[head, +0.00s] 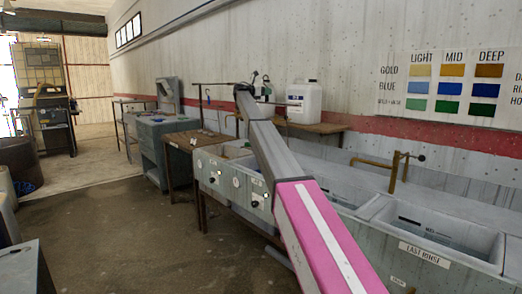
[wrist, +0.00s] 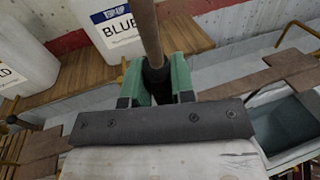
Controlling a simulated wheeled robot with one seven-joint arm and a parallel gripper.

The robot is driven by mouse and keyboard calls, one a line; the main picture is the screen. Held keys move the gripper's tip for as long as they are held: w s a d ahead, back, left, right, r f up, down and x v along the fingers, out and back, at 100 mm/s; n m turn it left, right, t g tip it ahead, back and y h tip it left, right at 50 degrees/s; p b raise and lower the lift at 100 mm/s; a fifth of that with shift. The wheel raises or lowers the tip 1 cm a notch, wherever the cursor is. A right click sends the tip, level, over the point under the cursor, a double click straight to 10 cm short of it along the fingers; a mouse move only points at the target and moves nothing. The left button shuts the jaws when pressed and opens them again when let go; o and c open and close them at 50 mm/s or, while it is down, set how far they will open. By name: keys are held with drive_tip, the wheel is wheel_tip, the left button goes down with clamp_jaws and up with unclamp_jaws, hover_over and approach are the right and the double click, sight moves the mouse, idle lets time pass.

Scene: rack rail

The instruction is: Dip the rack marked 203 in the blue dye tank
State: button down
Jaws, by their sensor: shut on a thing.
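My gripper (wrist: 157,80) has green fingers, shut on a brown rod (wrist: 148,30) that runs up out of the top of the wrist view. I cannot tell what the rod's far end joins. No rack marked 203 can be read in either view. In the head view my arm reaches away over the row of tanks (head: 235,178), and its far end is too small to make out the grip. A white jug marked BLUE (wrist: 118,28) stands behind the rod in the wrist view. An open tank (wrist: 290,122) shows at the right there; its liquid's colour is unclear.
A wooden shelf (wrist: 82,82) runs along the wall below the jugs; another white jug (wrist: 22,55) is at left. A basin labelled LAST RINSE (head: 425,255) is at the near right, with a brass tap (head: 393,172). Open floor (head: 110,225) lies left of the tanks.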

drive_tip(key=s+a, duration=1.3)
drive_tip(key=a, duration=0.3)
drive_tip(key=shift+a, duration=0.25)
idle(1.3)
idle(0.5)
